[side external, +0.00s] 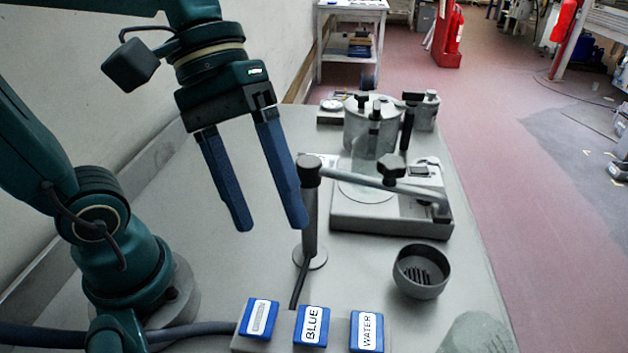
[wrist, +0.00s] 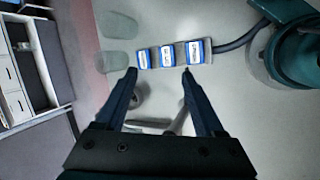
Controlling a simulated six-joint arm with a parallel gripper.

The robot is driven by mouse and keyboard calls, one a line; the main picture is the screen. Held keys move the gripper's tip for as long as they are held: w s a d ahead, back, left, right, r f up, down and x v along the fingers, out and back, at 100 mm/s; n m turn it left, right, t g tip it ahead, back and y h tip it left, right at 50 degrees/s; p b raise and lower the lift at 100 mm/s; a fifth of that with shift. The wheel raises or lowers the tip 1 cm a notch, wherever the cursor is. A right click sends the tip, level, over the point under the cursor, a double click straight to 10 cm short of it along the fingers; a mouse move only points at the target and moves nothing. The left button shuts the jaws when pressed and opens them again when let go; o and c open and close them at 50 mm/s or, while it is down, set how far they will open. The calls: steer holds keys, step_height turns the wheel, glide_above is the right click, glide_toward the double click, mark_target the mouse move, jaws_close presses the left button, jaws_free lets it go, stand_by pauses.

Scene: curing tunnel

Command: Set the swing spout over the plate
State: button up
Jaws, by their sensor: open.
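The swing spout (side external: 345,177) is a grey tube that runs from an upright post (side external: 310,215) to the right, with a black knob (side external: 391,167) on it and a bent-down tip (side external: 442,208). The plate (side external: 362,192) is a pale disc on a low grey unit. The spout's arm crosses the plate in the side view, and its tip shows to the right of the disc. My gripper (side external: 271,227) is open and empty, pointing down, to the left of the post. In the wrist view my open gripper (wrist: 160,71) partly hides grey tubing between its fingers, which I cannot identify surely.
A dark cup (side external: 421,271) stands in front of the unit. Metal pots (side external: 372,130) stand behind. Bare table lies left of the post.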

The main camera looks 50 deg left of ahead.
mark_target(402, 174)
steer(key=w+d+r+n+g+h, duration=0.4)
steer(key=w+n+h, duration=0.1)
steer(key=w+h, duration=0.25)
steer(key=w+a+f+n+h, duration=0.1)
steer(key=w+n, duration=0.1)
steer(key=w, duration=0.1)
steer(key=w+a+f+n+h, duration=0.1)
steer(key=w+f+h, duration=0.1)
steer(key=w+a+f+n+t+h, duration=0.1)
steer(key=w+f+n, duration=0.1)
steer(key=w, duration=0.1)
steer(key=shift+w+a+f+n+h, duration=0.15)
steer(key=shift+w+a+n+h, duration=0.15)
steer(key=shift+h, duration=0.05)
steer(key=shift+s+d, duration=0.2)
steer(key=shift+d, duration=1.05)
steer(key=shift+s+d, duration=0.2)
steer(key=shift+d, duration=1)
jaws_close()
